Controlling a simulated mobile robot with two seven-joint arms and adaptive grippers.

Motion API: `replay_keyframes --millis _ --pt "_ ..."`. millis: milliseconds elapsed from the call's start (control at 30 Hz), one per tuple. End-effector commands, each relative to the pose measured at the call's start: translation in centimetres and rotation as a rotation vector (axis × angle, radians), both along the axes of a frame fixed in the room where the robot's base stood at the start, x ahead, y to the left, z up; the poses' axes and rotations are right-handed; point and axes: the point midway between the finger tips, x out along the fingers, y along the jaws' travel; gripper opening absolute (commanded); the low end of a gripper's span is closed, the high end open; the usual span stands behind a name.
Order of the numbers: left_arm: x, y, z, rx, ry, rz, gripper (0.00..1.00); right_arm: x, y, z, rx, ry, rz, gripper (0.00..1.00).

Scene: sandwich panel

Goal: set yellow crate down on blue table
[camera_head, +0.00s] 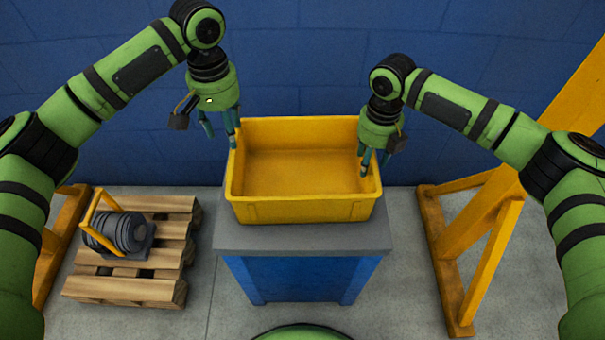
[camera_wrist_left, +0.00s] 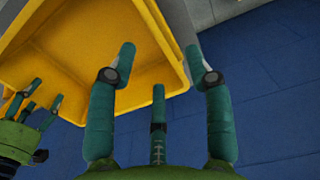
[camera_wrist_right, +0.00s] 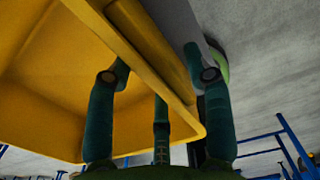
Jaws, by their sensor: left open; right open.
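The yellow crate (camera_head: 300,212) is empty and sits upright on the grey top of the blue table (camera_head: 300,278). My left gripper (camera_head: 222,140) is at the crate's left wall, with its fingers spread on either side of the rim. In the left wrist view the crate (camera_wrist_left: 75,50) shows between and beside the open fingers (camera_wrist_left: 163,65). My right gripper (camera_head: 373,165) is at the crate's right wall, fingers open around the rim. In the right wrist view the crate's rim (camera_wrist_right: 165,80) passes between the open fingers (camera_wrist_right: 158,75).
A wooden pallet (camera_head: 165,290) with a dark motor-like unit (camera_head: 122,232) under a yellow handle lies on the floor at left. A yellow frame (camera_head: 478,260) stands right of the table. A blue wall (camera_head: 300,50) is close behind the crate.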

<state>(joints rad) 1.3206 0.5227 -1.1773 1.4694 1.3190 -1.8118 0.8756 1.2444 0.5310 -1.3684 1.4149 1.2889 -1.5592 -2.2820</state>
Motion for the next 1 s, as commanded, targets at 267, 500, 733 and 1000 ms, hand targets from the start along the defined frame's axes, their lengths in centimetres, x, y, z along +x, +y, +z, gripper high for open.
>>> replay_keyframes --millis 267,500,733,1000 --pt "0.0 0.0 2.3 0.001 0.001 0.001 0.51 0.0 0.0 0.4 0.001 -0.001 0.000 0.51" --pt "0.0 0.0 2.4 0.000 0.001 0.001 0.51 0.1 0.0 4.5 0.002 -0.005 0.001 0.51" --pt "0.0 0.0 2.4 0.001 0.001 0.001 0.51 0.1 0.0 9.3 0.001 -0.003 0.000 0.51" --pt "0.0 0.0 2.3 0.001 0.001 0.001 0.51 0.0 0.0 11.9 0.000 -0.001 0.000 0.51"
